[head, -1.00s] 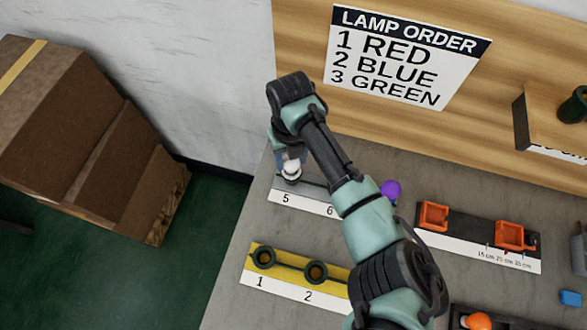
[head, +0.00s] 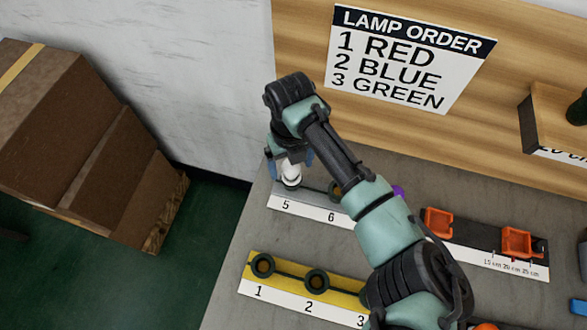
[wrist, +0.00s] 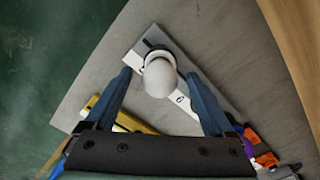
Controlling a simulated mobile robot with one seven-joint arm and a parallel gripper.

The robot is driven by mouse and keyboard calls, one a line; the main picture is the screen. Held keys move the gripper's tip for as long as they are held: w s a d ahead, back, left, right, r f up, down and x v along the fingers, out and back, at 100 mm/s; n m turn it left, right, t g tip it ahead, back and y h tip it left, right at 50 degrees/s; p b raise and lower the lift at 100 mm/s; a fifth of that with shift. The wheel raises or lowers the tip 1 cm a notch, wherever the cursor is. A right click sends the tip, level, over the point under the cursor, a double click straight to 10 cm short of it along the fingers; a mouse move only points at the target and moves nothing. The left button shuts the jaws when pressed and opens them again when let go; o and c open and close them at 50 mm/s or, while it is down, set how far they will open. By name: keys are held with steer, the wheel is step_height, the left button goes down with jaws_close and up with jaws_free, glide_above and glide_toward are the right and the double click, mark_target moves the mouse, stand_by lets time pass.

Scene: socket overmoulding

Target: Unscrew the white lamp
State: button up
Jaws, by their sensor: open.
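The white lamp (head: 291,170) stands upright in the socket marked 5 on the grey holder (head: 318,209) at the back left of the table. It also shows in the wrist view (wrist: 159,78), between the two blue fingers. My gripper (head: 290,168) is open around the lamp from above, one finger on each side. In the wrist view a gap shows between each finger and the lamp, and my gripper (wrist: 163,95) is empty. Socket 6 (head: 335,188) is beside it, partly hidden by my arm.
A yellow holder (head: 285,268) with empty sockets 1 and 2 lies nearer the front. A purple lamp (head: 398,191) is mostly behind my arm. Orange holders (head: 438,222) stand to the right. A lamp order sign (head: 408,60) hangs on the back board. Brown boxes (head: 80,140) are left of the table.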

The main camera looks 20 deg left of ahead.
steer(key=m+p, duration=0.1)
steer(key=m, duration=0.2)
steer(key=shift+r+p, duration=0.15)
steer(key=shift+p, duration=0.25)
steer(key=shift+m, duration=0.8)
steer(key=m+p, duration=0.2)
steer(key=m, duration=0.2)
steer(key=m+p, duration=0.2)
steer(key=m, duration=0.1)
steer(key=shift+m, duration=1.1)
steer(key=m+p, duration=0.1)
steer(key=m, duration=0.2)
steer(key=shift+p, duration=0.3)
steer(key=shift+m, duration=0.8)
